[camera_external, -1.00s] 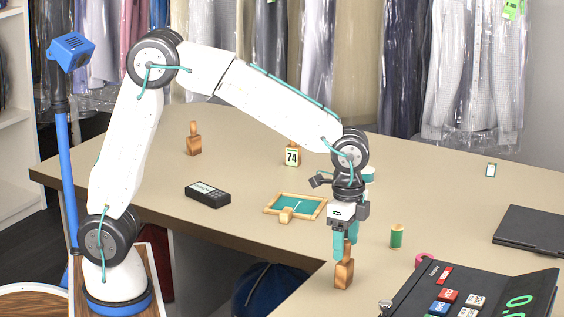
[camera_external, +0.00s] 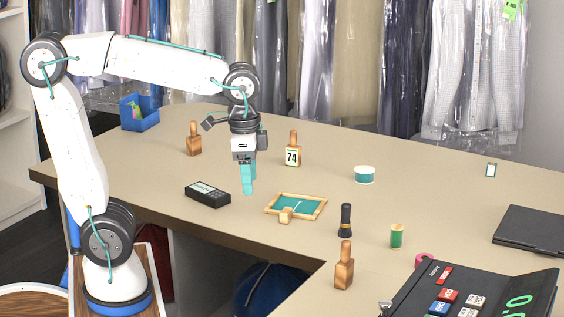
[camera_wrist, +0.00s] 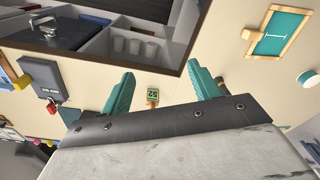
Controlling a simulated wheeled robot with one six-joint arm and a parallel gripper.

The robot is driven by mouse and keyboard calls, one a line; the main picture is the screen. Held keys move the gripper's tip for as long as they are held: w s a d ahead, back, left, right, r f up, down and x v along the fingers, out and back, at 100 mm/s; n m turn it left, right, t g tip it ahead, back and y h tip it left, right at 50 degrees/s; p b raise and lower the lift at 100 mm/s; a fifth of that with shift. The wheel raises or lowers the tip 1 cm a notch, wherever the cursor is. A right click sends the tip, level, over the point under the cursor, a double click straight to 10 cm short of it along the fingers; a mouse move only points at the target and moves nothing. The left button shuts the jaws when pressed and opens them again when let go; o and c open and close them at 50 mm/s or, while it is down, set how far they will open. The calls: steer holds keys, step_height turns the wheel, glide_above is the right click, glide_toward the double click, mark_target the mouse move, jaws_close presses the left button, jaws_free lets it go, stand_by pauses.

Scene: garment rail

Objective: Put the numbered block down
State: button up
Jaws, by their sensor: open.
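A wooden block with a knob handle and the number 74 on its label (camera_external: 292,153) stands upright on the table, right of my gripper (camera_external: 248,190) in the external view. A second wooden block (camera_external: 344,262) stands upright near the table's front corner, apart from my gripper; no number shows on it. A third (camera_external: 194,142) stands farther back at the left. My gripper hangs above the table, open and empty. In the wrist view, a small block with a green-edged number label (camera_wrist: 152,95) appears between the two spread teal fingers; I cannot tell which block it is.
A black handheld device (camera_external: 207,194) lies left of the gripper, a wood-framed teal tray (camera_external: 318,203) to its right. A black-handled tool (camera_external: 345,220), a green spool (camera_external: 397,236), a teal tub (camera_external: 364,175) and a dark keypad case (camera_external: 410,290) are farther right. A blue bin (camera_external: 138,112) stands back left.

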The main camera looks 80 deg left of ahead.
steer(key=s+a+f+n, duration=0.1)
steer(key=s+a+f, duration=0.1)
steer(key=s, duration=0.5)
steer(key=s+a+f+n, duration=0.2)
steer(key=s+a+f, duration=0.1)
steer(key=s, duration=0.4)
steer(key=shift+n, duration=0.3)
steer(key=shift+f, duration=0.1)
steer(key=shift+c, duration=0.9)
steer(key=shift+t, duration=0.3)
